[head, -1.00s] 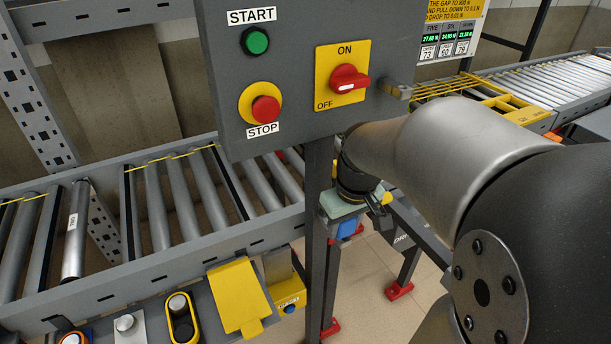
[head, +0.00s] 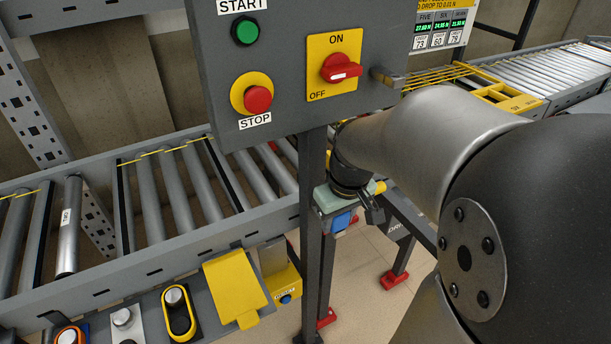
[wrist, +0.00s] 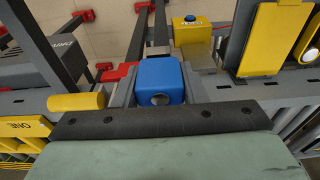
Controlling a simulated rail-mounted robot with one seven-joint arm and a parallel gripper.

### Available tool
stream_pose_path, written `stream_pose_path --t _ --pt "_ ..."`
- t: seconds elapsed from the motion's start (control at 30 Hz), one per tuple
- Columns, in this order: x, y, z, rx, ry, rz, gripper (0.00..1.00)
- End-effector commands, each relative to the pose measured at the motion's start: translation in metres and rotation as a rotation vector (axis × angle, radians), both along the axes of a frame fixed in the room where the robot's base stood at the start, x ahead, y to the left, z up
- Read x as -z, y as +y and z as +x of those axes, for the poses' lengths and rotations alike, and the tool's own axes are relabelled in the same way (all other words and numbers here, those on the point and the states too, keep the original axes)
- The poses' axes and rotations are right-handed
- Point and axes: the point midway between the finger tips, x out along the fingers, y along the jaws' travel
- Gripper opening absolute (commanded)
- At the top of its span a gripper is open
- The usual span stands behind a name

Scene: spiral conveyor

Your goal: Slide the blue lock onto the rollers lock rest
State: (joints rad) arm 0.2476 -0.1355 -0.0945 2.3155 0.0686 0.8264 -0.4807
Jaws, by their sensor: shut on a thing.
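The blue lock (wrist: 160,80) sits between the two fingers of my gripper (wrist: 158,92) in the wrist view, with a round metal spot on its near face. In the head view the lock (head: 343,221) shows as a small blue patch under my gripper (head: 346,208), just right of the control panel post. My gripper is shut on it, and the lock hangs clear of the floor. A yellow box (head: 287,282) with a blue round knob stands to the left on the conveyor's front side; it also shows in the wrist view (wrist: 192,30). I cannot make out which part is the rollers lock rest.
The control panel (head: 290,60) and its grey post (head: 312,240) stand close left of my gripper. A tilted yellow plate (head: 234,290) is left of the yellow box. A yellow cylinder (wrist: 75,102) lies left of my gripper. Red feet (head: 394,280) stand on the floor.

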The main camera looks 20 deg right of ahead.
Motion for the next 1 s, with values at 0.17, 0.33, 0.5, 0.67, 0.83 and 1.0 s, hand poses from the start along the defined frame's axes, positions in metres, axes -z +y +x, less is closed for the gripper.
stream_pose_path --t 0.17,0.33,0.5,0.67,0.83,1.0 --pt "0.001 0.0 0.0 0.0 0.0 0.0 0.22" --pt "0.005 0.0 0.001 0.0 -0.001 -0.001 0.44" --pt "0.004 0.0 0.0 0.0 -0.001 -0.001 0.64" --pt "0.004 0.0 0.0 0.0 -0.001 -0.001 0.64" --pt "-0.007 -0.001 -0.001 0.0 -0.004 -0.002 0.64" --pt "-0.04 -0.001 -0.005 0.001 -0.008 -0.002 0.64"
